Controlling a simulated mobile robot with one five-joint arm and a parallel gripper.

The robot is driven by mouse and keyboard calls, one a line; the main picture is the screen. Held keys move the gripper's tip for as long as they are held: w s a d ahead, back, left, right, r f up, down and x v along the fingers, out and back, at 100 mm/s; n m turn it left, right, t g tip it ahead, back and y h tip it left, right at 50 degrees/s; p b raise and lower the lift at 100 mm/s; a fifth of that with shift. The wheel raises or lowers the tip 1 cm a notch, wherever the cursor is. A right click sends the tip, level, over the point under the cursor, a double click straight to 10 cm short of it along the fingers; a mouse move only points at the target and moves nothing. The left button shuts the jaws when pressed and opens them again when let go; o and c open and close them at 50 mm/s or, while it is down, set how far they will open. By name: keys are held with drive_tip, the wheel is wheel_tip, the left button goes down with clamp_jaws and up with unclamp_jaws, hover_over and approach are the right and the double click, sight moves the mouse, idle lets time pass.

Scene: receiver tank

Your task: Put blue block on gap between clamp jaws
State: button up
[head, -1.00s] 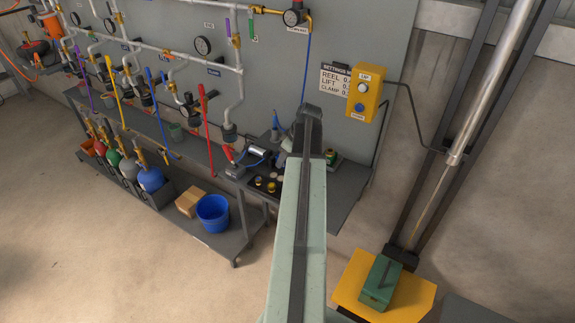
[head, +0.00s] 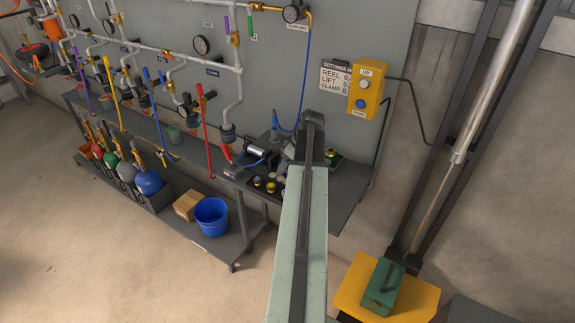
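I do not make out a blue block in the head view. A small machine with a silver cylinder (head: 256,152) and a blue hose sits on the bench; it may be the clamp, but its jaws and the gap are too small to make out. My pale green arm (head: 303,240) rises through the middle of the picture, its dark end over the bench. My gripper is hidden beyond the arm's end, so I cannot see its fingers or anything in them.
Small round knobs or pieces (head: 264,184) lie on the bench left of my arm. A blue bucket (head: 211,216) and a box (head: 187,205) stand on the lower shelf. At right, a green toolbox (head: 382,286) rests on a yellow platform (head: 350,287). Open floor lies at lower left.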

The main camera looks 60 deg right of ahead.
drive_tip(key=shift+r, duration=0.1)
drive_tip(key=shift+r+p, duration=0.3)
drive_tip(key=shift+p, duration=0.1)
drive_tip(key=p+v, duration=1)
drive_tip(key=v, duration=0.1)
drive_tip(key=shift+s+r+p, duration=0.2)
drive_tip(key=shift+r+p, duration=0.05)
drive_tip(key=shift+p, duration=0.05)
